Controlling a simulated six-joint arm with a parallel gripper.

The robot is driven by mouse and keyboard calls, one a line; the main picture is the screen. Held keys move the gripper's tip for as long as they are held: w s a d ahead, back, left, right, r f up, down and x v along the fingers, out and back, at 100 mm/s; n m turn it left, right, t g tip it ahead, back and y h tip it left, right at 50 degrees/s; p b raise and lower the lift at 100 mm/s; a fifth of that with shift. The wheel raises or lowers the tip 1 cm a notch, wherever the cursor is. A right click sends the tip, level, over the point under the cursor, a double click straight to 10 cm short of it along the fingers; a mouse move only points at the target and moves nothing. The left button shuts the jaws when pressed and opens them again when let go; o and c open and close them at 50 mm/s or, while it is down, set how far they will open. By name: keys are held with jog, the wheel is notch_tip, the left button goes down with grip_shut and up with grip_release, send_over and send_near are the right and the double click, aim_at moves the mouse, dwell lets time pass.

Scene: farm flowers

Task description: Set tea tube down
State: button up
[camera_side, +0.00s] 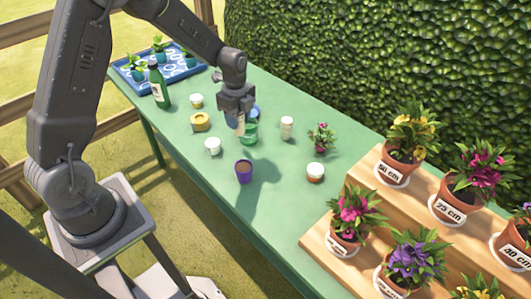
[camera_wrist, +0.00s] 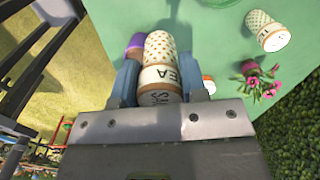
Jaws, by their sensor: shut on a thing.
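My gripper (camera_side: 237,113) is over the green table (camera_side: 215,185), among the small jars. In the wrist view, my gripper (camera_wrist: 162,80) is shut on the tea tube (camera_wrist: 159,52), with one finger on each side. In the side view, only a small pale part of the tube (camera_side: 239,127) shows below the fingers, beside a green cup (camera_side: 250,139). I cannot tell whether its bottom touches the table.
A purple cup (camera_side: 244,172) stands in front, with bare table around it. A similar pale tube (camera_side: 287,127), a pink-flowered plant (camera_side: 321,137) and a white-topped jar (camera_side: 316,171) stand to the right. A yellow jar (camera_side: 200,122) and white jar (camera_side: 212,146) stand left. A green bottle (camera_side: 158,88) stands farther left.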

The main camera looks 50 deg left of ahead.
jog(key=w+a, duration=0.1)
jog(key=a, duration=0.4)
jog(key=shift+n, duration=0.3)
jog(key=shift+w+d+f, duration=1.1)
jog(key=shift+d+f, duration=0.4)
jog(key=shift+f, duration=0.3)
jog(key=shift+w+d+f, duration=1.1)
jog(key=shift+d+f, duration=0.45)
jog(key=shift+f, duration=0.3)
jog(key=shift+w+d+f, duration=1.1)
jog(key=shift+d+f, duration=0.4)
jog(key=shift+f, duration=0.3)
jog(key=shift+f, duration=0.15)
jog(key=o, duration=0.9)
